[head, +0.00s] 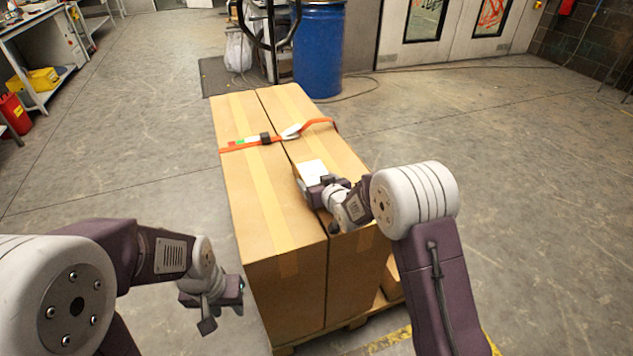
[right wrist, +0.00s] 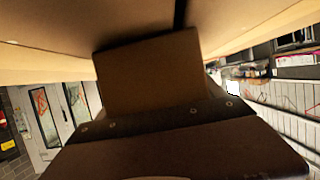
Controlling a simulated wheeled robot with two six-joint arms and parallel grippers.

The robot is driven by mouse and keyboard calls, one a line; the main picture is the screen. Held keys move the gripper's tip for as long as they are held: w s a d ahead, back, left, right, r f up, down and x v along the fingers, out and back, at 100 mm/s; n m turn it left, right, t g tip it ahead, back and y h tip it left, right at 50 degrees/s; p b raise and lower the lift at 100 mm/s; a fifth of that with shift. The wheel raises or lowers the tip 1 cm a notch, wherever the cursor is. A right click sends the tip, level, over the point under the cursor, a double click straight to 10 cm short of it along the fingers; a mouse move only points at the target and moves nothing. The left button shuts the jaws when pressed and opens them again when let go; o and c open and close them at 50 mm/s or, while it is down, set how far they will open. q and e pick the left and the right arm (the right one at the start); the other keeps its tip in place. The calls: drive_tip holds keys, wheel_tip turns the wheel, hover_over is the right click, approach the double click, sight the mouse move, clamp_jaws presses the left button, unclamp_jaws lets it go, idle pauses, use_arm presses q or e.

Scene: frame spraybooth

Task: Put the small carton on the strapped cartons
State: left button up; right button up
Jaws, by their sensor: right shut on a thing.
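Two tall brown strapped cartons (head: 262,215) stand side by side, with an orange strap (head: 318,122) across their tops. The small carton (head: 313,171) shows a pale top face over the right strapped carton, near the seam. My right gripper (head: 317,186) is shut on it from the near side. In the right wrist view the small carton (right wrist: 150,75) is brown, close to the large carton surfaces; whether it touches them I cannot tell. My left gripper (head: 232,292) hangs left of the strapped cartons, apart from them; its fingers are not clear.
The strapped cartons stand on a wooden pallet (head: 357,322). Another low carton (head: 392,280) shows partly behind my right arm. A blue barrel (head: 318,50) stands beyond them. A workbench (head: 40,50) is at far left.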

drive_tip(key=shift+f, duration=0.15)
drive_tip(key=o, duration=1.9)
drive_tip(key=shift+o, duration=0.2)
drive_tip(key=shift+s+r, duration=0.15)
drive_tip(key=shift+r, duration=0.15)
drive_tip(key=p+v, duration=0.1)
drive_tip(key=v, duration=1)
drive_tip(key=shift+s+d+r, duration=0.1)
drive_tip(key=shift+s, duration=0.3)
